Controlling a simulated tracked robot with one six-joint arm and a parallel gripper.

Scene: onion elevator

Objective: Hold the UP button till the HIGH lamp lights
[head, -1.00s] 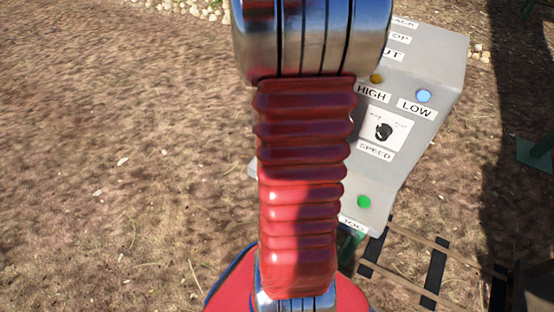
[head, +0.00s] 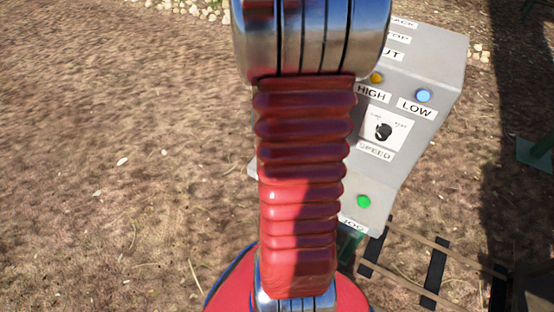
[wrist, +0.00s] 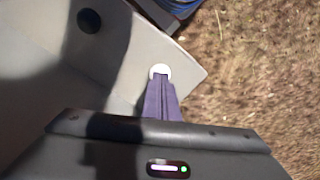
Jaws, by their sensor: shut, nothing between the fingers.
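The grey control box (head: 440,75) stands at the right in the head view. Its HIGH lamp (head: 376,78) is a dull amber and its LOW lamp (head: 424,96) is a bright light blue. My red-sleeved arm covers the box's left side, and no UP label shows. In the wrist view, my gripper (wrist: 161,78) is shut, with its fingertips at a round white button (wrist: 160,69) near a corner of the box. They overlap its lower edge and seem to touch it; I cannot tell how far it is pressed. No label on it shows.
The box also has a SPEED knob (head: 383,131) and a green button (head: 363,201). A dark round part (wrist: 89,20) shows in the wrist view. Rail-like bars (head: 435,265) lie below the box. Bare ground is open to the left.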

